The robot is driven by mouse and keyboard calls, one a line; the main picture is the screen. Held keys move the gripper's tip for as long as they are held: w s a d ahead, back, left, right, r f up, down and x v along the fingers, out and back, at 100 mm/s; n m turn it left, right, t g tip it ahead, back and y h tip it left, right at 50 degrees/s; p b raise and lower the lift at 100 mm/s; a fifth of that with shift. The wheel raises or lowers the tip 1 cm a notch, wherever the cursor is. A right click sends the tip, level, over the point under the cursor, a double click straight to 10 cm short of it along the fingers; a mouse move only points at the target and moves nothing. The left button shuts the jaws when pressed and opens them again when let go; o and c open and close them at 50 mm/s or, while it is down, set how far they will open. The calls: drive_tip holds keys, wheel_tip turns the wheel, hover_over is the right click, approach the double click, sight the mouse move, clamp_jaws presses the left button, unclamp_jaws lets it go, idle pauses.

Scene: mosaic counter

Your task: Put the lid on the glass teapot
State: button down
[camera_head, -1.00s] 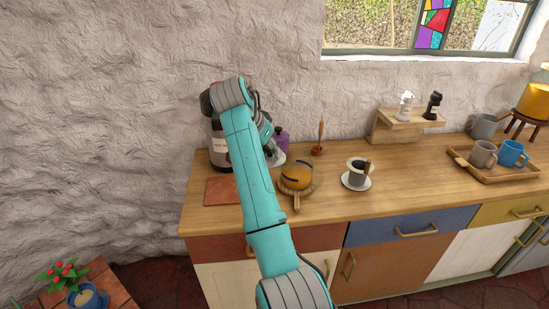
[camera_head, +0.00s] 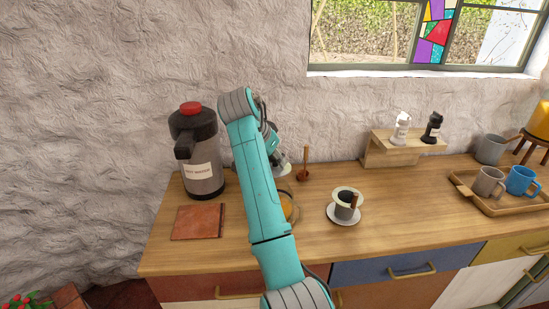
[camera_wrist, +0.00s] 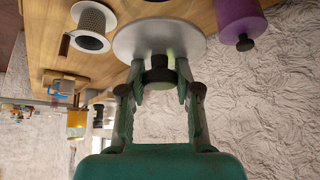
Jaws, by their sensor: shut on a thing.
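The lid (camera_wrist: 158,38) is a pale grey disc with a dark knob (camera_wrist: 160,72). In the wrist view my gripper (camera_wrist: 160,88) has its two fingers closed on that knob. In the head view the gripper end is mostly behind my arm, and a pale edge of the lid (camera_head: 284,169) shows beside it. The glass teapot, with amber contents (camera_head: 291,206), stands on the counter. My arm covers most of it in the head view. I cannot make it out in the wrist view.
A purple canister (camera_wrist: 228,18) is close to the lid in the wrist view. The counter's front middle is clear.

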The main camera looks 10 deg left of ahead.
drive_tip(key=shift+f, duration=2.8)
drive_tip(key=shift+f, duration=0.4)
drive_tip(key=shift+c, duration=1.2)
unclamp_jaws()
drive_tip(key=shift+r, duration=0.1)
drive_tip(key=shift+r, duration=3.4)
